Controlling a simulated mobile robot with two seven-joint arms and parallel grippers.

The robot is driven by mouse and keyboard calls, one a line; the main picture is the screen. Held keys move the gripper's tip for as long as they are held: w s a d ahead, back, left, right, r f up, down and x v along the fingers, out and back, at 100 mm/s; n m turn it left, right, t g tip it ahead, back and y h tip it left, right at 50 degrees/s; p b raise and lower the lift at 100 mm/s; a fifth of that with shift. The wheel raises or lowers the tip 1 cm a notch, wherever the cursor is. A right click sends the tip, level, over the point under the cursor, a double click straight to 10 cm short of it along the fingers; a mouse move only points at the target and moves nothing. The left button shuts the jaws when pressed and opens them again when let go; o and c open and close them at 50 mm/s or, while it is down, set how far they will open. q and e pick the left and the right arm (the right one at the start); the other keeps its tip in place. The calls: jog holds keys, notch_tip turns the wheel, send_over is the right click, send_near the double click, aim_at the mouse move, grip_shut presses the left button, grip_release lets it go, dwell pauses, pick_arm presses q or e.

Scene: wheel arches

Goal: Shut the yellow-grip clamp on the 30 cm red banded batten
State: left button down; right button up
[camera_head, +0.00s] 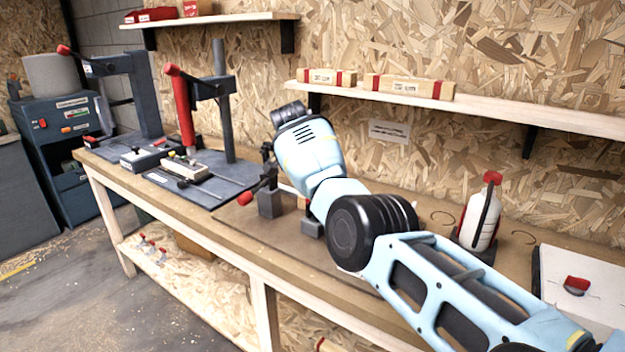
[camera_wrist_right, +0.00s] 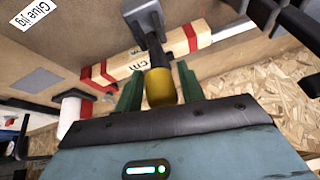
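In the right wrist view, the yellow grip (camera_wrist_right: 160,88) of a clamp sits between the green fingers of my right gripper (camera_wrist_right: 160,82). The fingers stand on either side of it with narrow gaps, so the gripper looks open. The clamp's dark stem runs to a grey clamp body (camera_wrist_right: 145,18). A pale wooden batten with red bands (camera_wrist_right: 128,68) lies beyond the clamp; its label shows "cm", but the number is unclear. In the head view, my right arm hides its gripper, the yellow grip and this batten. My left gripper is in neither view.
A red-handled clamp (camera_head: 245,198) stands left of my arm on the workbench (camera_head: 290,245). A white bottle (camera_head: 479,222) stands to the right. Red-banded battens (camera_head: 410,86) lie on the wall shelf (camera_head: 480,105). A "Glue jig" label (camera_wrist_right: 34,14) shows in the wrist view.

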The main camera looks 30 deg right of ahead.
jog(key=shift+o, duration=0.9)
jog(key=p+v, duration=0.1)
jog(key=v, duration=0.7)
jog(key=shift+f, duration=0.1)
